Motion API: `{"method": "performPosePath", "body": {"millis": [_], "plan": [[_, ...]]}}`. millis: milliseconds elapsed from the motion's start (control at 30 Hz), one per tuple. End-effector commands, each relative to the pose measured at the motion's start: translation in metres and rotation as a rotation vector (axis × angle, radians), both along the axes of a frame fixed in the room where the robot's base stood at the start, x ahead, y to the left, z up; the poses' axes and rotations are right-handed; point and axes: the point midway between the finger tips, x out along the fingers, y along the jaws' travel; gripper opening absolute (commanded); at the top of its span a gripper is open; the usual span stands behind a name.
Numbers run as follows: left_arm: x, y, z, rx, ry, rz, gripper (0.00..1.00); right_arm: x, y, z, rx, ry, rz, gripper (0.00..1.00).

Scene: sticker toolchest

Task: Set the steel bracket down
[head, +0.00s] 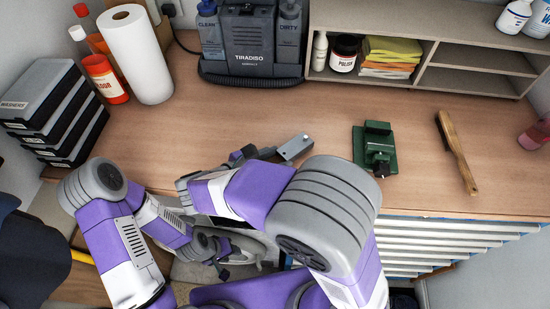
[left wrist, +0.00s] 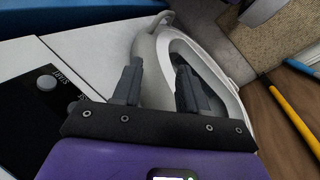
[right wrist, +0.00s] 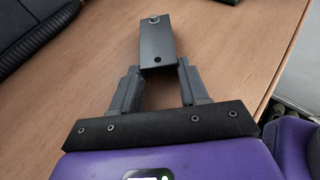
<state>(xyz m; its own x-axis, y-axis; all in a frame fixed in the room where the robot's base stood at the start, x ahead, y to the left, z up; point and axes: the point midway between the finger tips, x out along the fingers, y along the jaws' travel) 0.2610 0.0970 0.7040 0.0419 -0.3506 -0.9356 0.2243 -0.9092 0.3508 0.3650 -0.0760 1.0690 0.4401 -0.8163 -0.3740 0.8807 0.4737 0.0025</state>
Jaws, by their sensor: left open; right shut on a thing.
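The steel bracket (head: 296,147) is a grey plate with a hole, over the workbench in the head view. In the right wrist view the bracket (right wrist: 157,40) sticks out beyond the fingertips, with a hole and a small fitting at its far end. My right gripper (head: 262,153) is shut on its near end, also in the right wrist view (right wrist: 160,74). I cannot tell whether the bracket touches the bench top. My left gripper (head: 222,264) is low, in front of the bench. It is open and empty in the left wrist view (left wrist: 156,78).
The wooden bench top (head: 230,130) is clear around the bracket. A green vise (head: 374,147) stands to the right, then a wooden-handled brush (head: 456,150). A black machine (head: 252,45) stands behind. Stacked cases (head: 55,110), a paper roll (head: 135,55) and a red bottle (head: 104,80) are left.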

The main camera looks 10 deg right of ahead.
Motion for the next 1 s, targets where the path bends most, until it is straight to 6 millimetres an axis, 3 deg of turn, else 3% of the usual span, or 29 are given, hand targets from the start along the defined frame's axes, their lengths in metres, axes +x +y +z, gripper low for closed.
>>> {"method": "performPosePath", "body": {"millis": [267,300,467,867,1000], "plan": [[0.0,0.0,-0.002,0.0,0.0,0.0,0.43,-0.002,0.0,-0.013,0.008,0.011,-0.001,0.05],[0.0,0.0,-0.002,0.0,0.0,0.0,0.43,-0.002,0.0,-0.013,0.008,0.012,-0.001,0.46],[0.0,0.0,-0.002,0.0,0.0,0.0,0.43,-0.002,0.0,-0.014,0.006,0.014,-0.002,0.7],[0.0,0.0,-0.003,0.0,0.0,0.0,0.43,-0.002,-0.001,-0.015,0.006,0.014,-0.004,0.7],[0.0,0.0,-0.001,0.0,0.0,0.0,0.43,-0.002,0.0,-0.007,0.008,0.01,-0.002,0.7]]}}
